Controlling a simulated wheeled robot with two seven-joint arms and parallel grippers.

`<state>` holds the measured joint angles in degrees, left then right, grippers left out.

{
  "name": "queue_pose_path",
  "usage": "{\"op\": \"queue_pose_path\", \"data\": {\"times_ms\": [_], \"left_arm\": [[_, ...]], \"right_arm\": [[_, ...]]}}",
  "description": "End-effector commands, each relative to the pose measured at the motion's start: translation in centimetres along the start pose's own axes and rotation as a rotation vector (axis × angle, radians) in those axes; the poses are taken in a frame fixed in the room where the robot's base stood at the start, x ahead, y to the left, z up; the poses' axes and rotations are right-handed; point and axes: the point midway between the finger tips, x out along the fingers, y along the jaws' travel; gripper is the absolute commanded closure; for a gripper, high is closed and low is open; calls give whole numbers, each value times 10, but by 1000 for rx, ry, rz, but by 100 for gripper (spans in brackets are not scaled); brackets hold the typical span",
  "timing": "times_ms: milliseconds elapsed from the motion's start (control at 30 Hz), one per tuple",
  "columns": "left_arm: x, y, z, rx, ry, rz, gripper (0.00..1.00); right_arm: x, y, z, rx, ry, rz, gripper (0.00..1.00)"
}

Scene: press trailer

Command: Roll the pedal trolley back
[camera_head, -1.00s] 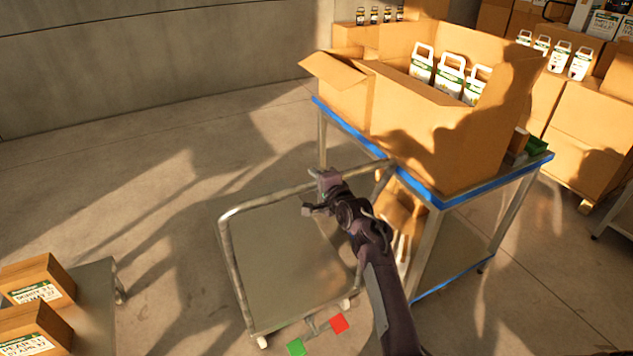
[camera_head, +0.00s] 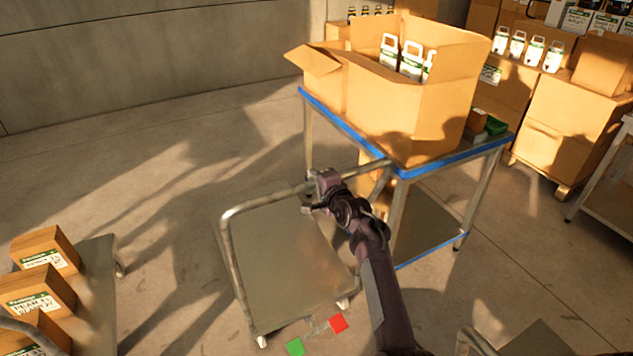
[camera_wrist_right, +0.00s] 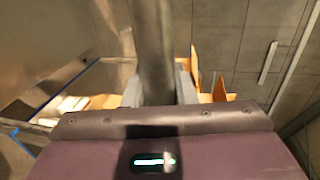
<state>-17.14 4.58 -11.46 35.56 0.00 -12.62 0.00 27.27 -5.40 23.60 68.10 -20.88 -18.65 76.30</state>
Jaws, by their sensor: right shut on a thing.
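The pedal trolley is a grey flat-deck cart (camera_head: 285,265) with a tubular handle, a green pedal (camera_head: 295,347) and a red pedal (camera_head: 338,323) at its near end. My right gripper (camera_head: 312,195) is shut on the trolley's handle bar, along its top rail. In the right wrist view the handle bar (camera_wrist_right: 153,45) runs between the fingers. The deck is empty. My left gripper is not in view.
A blue-edged table (camera_head: 345,127) with a large open carton (camera_head: 400,110) of white bottles stands close behind the trolley's right side. Another cart (camera_head: 95,290) with boxes is at left. Part of another trolley (camera_head: 535,340) shows at bottom right.

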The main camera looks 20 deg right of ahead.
Motion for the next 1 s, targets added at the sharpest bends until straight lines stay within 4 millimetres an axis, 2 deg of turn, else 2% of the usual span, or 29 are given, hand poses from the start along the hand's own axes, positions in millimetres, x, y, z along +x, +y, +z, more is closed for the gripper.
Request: {"op": "queue_pose_path", "data": {"times_ms": [233,267,400,433,767,1000], "left_arm": [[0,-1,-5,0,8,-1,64],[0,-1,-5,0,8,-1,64],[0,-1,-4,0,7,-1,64],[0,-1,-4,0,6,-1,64],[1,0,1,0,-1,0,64],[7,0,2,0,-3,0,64]], "right_arm": [[0,0,-1,0,1,0,100],[0,0,-1,0,1,-1,74],[0,0,0,0,1,0,56],[0,0,-1,0,1,0,54],[-3,1,0,0,0,0,54],[-30,3,-1,0,3,0,54]]}}
